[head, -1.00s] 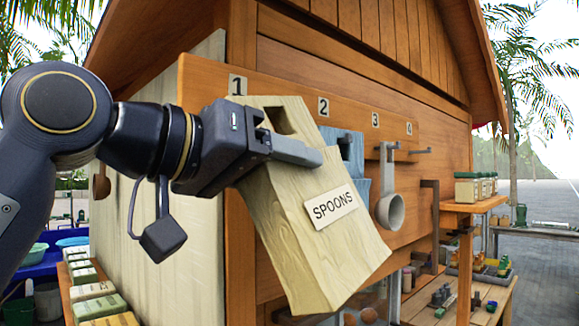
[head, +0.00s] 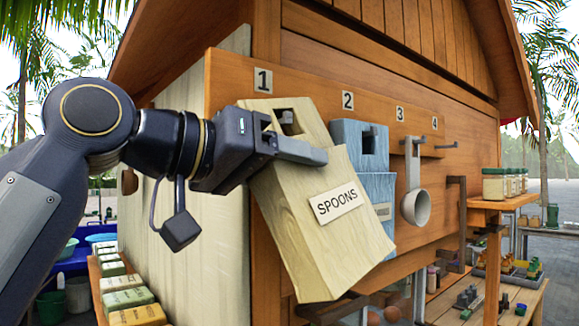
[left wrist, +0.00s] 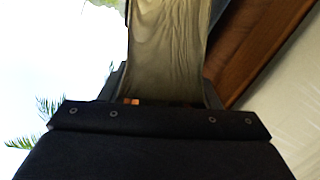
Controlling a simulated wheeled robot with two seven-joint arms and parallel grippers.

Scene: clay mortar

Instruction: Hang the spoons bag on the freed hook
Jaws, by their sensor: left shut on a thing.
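My left gripper (head: 300,150) is shut on the pale wooden-textured spoons bag (head: 335,240), labelled SPOONS. The bag hangs tilted in front of the board (head: 300,85), below number 1. A grey hook-like piece (head: 286,117) shows in the opening at its top; I cannot tell whether it passes through. The left wrist view shows part of the bag (left wrist: 170,50) above the gripper body. A blue-grey bag (head: 376,190) hangs under number 2, partly behind the spoons bag. A grey cup-shaped scoop (head: 415,205) hangs under number 3. Hook 4 (head: 447,146) is bare. My right gripper is not in view.
The hut's side wall (head: 190,190) is close to my left arm. A shelf with jars (head: 505,183) juts out at the right. Labelled blocks (head: 128,299) lie at the lower left. A lower bench (head: 490,310) with small items stands at the lower right.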

